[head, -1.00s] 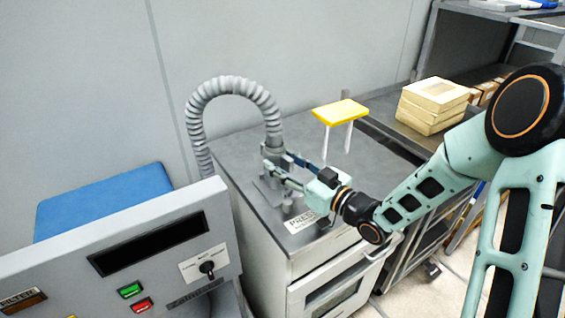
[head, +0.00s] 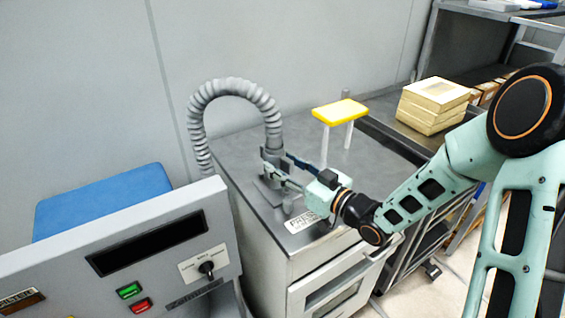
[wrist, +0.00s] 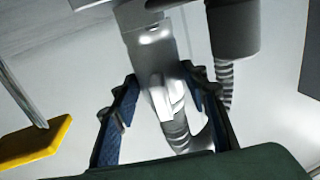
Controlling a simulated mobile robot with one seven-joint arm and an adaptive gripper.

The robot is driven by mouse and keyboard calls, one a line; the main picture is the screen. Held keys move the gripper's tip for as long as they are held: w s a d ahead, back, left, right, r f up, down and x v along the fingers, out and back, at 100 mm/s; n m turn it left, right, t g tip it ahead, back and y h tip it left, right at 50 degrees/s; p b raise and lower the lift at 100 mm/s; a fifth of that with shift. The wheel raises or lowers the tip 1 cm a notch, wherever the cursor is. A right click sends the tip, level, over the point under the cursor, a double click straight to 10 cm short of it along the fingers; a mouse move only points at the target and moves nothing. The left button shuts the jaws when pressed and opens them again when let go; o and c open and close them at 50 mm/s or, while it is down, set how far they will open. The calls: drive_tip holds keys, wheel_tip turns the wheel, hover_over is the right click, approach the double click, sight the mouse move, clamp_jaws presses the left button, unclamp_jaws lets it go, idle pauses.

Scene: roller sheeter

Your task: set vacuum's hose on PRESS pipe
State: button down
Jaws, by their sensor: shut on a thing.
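The vacuum's grey ribbed hose (head: 238,86) arches over the cabinet. Its front end hangs down into my gripper (head: 275,159), which is shut on it. In the wrist view the hose end (wrist: 152,62) lies between the blue fingers of my gripper (wrist: 158,88), with the ribs (wrist: 178,128) beyond. A grey pipe mount (head: 268,190) stands on the cabinet top, just below the gripper. I cannot tell whether the hose end is seated on the pipe. The PRESS label (head: 299,222) lies at the front edge, partly covered by my wrist.
A yellow-topped stand (head: 340,111) stands behind and right of the gripper. A control panel (head: 150,250) is at front left, with a blue surface (head: 100,200) behind it. Boxes (head: 433,103) sit on a shelf at right. The cabinet top (head: 235,150) is clear behind the mount.

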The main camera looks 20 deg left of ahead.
sight(281, 139)
drive_tip(key=shift+r+p, duration=1.9)
drive_tip(key=shift+r, duration=1.65)
drive_tip(key=shift+w, duration=0.1)
